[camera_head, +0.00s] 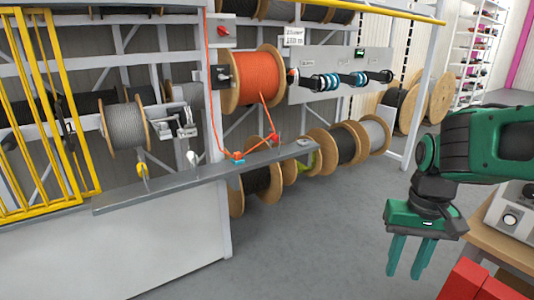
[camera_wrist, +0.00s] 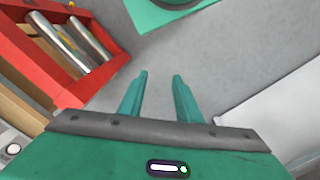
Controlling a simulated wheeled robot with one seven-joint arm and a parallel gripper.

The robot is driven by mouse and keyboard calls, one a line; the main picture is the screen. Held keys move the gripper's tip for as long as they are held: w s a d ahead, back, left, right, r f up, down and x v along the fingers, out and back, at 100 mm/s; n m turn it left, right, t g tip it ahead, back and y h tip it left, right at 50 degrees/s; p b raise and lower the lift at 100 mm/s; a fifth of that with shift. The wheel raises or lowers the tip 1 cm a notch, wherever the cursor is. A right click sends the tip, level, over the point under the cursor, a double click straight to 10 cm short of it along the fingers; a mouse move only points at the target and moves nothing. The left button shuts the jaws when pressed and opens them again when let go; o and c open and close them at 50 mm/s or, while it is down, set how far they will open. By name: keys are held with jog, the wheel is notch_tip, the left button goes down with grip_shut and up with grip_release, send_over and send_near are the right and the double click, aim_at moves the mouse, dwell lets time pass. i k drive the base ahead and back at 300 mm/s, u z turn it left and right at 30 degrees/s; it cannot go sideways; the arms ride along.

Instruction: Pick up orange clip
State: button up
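A small orange-red clip-like piece (camera_head: 238,156) with blue at its base sits on the grey ledge (camera_head: 170,186) in the head view, with orange cable at it. A second small red piece (camera_head: 274,138) stands farther right along the ledge, where the cable also runs. Which of the two is the orange clip I cannot tell for sure. My gripper (camera_head: 404,276) hangs at the right, well away from both, fingers pointing down. In the wrist view my gripper (camera_wrist: 160,76) has its fingers apart with nothing between them. Neither small piece can be made out in the wrist view.
A reel of orange cable (camera_head: 255,80) hangs above the ledge. A yellow piece (camera_head: 142,168) and a white piece (camera_head: 192,158) stand farther left. Grey floor (camera_head: 320,240) lies clear between.

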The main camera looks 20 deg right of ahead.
aim_at(238, 156)
jog(key=u, duration=0.1)
jog(key=i, duration=2.2)
jog(key=u, duration=0.35)
